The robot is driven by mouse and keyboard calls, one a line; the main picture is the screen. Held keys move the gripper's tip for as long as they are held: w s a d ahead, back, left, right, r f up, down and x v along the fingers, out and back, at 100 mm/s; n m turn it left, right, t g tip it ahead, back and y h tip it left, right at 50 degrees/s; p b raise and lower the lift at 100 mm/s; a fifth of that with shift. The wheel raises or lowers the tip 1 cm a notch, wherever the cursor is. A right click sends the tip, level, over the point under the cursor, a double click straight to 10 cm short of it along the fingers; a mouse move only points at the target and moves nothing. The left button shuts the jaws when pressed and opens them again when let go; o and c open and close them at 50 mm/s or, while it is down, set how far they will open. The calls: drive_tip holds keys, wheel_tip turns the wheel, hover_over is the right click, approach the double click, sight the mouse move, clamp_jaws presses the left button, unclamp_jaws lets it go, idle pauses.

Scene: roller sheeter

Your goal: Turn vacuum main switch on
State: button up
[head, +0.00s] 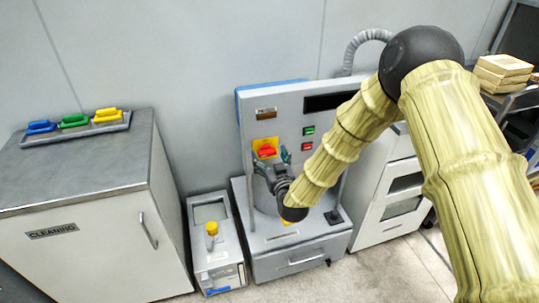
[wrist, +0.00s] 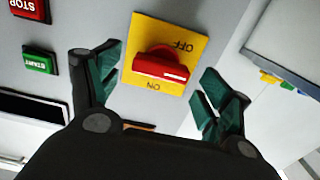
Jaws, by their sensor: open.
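The main switch is a red rotary knob (head: 267,151) on a yellow plate (head: 259,143) on the upright grey panel of the machine. In the wrist view the red knob (wrist: 160,69) lies between my fingers, its white-marked bar nearly level across the picture. The yellow plate (wrist: 184,35) reads OFF and ON, upside down in that view. My gripper (wrist: 165,85) is open, one finger on each side of the knob. In the head view my gripper (head: 272,160) is just in front of the panel, below the knob.
A green START button (wrist: 40,61) and a red STOP button (wrist: 30,8) sit beside the switch. A grey cabinet labelled CLEANING (head: 80,243) stands at left with coloured brushes on a tray (head: 75,131).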

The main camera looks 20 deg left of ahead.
drive_tip(key=shift+w+a, duration=0.2)
drive_tip(key=shift+w, duration=0.05)
drive_tip(key=shift+c, duration=0.4)
drive_tip(key=c, duration=0.9)
drive_tip(key=shift+c, duration=0.2)
